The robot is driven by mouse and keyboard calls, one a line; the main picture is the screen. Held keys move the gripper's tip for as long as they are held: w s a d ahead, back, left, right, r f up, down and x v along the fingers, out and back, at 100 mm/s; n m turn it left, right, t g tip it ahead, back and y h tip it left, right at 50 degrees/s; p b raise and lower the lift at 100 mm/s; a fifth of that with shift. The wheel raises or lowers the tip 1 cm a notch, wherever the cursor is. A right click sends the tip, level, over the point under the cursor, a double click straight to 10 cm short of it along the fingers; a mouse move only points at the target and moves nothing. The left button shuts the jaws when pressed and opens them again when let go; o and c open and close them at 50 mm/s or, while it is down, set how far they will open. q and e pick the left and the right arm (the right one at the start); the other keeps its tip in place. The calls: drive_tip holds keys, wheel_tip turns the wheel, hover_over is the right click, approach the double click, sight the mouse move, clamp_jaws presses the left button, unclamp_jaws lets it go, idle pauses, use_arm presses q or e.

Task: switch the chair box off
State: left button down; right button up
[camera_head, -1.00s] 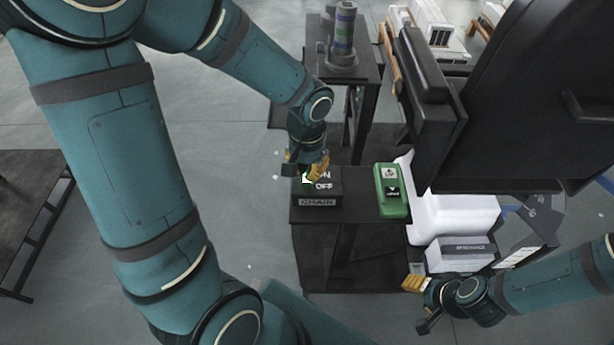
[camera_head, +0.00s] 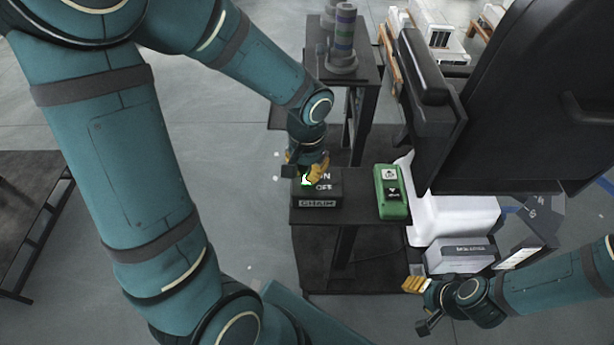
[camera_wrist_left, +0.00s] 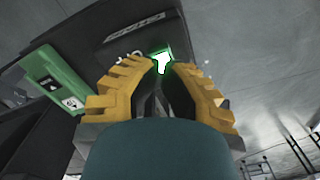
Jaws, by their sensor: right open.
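The chair box (camera_head: 318,203) is a black box labelled CHAIR, with ON and OFF lettering on top, on a dark stand. Its switch (camera_head: 307,181) shows as a white and green lit patch near ON, partly covered by my left gripper. My left gripper (camera_head: 306,172) points down at the top of the box. In the left wrist view its yellow fingers stand slightly apart, with the glowing switch (camera_wrist_left: 161,62) just beyond their tips. I cannot tell whether they touch it. My right gripper (camera_head: 414,304) is open and empty at the lower right, away from the box.
A green box (camera_head: 391,192) sits right of the chair box on the same stand. A large black chair-like seat (camera_head: 492,100) and a white base (camera_head: 455,215) stand at the right. A column device (camera_head: 343,40) is on a table behind.

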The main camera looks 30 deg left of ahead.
sight(307, 183)
use_arm(q)
drive_tip(key=shift+f+b, duration=0.9)
drive_tip(key=shift+f, duration=0.35)
idle(0.8)
drive_tip(key=shift+f, duration=0.5)
drive_tip(key=shift+r, duration=0.1)
drive_tip(key=shift+r+p, duration=2.8)
drive_tip(key=shift+r, duration=0.65)
